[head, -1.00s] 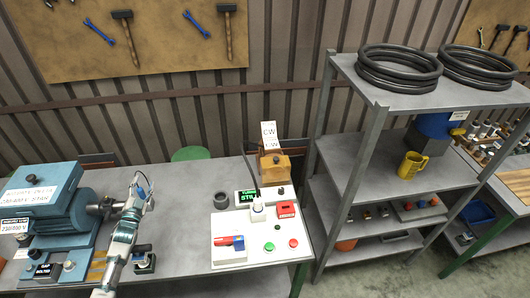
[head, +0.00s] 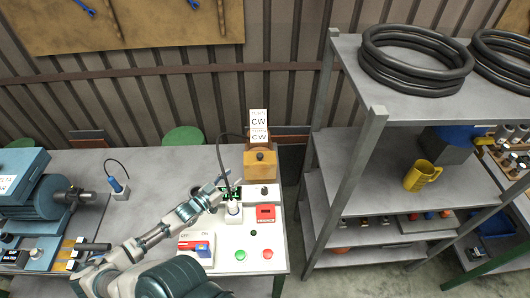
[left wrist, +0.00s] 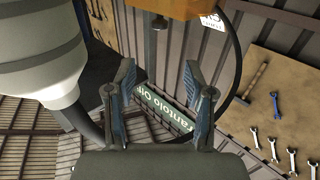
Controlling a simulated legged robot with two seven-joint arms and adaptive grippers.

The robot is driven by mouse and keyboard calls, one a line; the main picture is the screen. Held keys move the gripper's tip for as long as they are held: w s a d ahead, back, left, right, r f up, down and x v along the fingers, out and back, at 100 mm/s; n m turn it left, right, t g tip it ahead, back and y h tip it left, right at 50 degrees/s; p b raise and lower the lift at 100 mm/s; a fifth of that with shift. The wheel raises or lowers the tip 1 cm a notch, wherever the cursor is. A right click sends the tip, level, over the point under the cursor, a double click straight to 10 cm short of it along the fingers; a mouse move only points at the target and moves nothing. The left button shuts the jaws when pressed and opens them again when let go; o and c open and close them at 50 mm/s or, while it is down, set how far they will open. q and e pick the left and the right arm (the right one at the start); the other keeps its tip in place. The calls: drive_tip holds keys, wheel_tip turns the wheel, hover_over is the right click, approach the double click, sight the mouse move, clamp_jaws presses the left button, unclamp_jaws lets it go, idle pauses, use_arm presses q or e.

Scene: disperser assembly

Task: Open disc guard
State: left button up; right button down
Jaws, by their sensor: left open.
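No part is labelled as the disc guard. An orange-brown box (head: 260,167) with a black knob (head: 260,156) stands at the back of the white control panel (head: 221,257). My left gripper (head: 220,186) is in front and to the left of this box, close to the small dark display (head: 232,193). In the left wrist view my left gripper (left wrist: 160,98) is open, with nothing held. The orange-brown box (left wrist: 172,5) is cut off at the top there. My right gripper is not in view.
A white cylindrical part with a cable (head: 234,211) stands close to my left gripper, also large in the left wrist view (left wrist: 40,55). A red unit (head: 265,213), green button (head: 240,255) and red button (head: 268,254) are on the panel. A metal shelf (head: 400,190) stands right.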

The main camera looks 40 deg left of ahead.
sight(260, 155)
use_arm(q)
drive_tip(key=w, duration=0.4)
drive_tip(key=w+d, duration=0.1)
drive_tip(key=w, duration=0.7)
drive_tip(key=shift+w+d, duration=0.15)
drive_tip(key=shift+w, duration=0.25)
drive_tip(key=w, duration=0.2)
drive_tip(key=shift+w+f, duration=0.1)
drive_tip(key=shift+w, duration=0.4)
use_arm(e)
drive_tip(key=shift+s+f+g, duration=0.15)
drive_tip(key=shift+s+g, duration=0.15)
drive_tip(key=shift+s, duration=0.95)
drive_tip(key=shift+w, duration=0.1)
use_arm(q)
clamp_jaws()
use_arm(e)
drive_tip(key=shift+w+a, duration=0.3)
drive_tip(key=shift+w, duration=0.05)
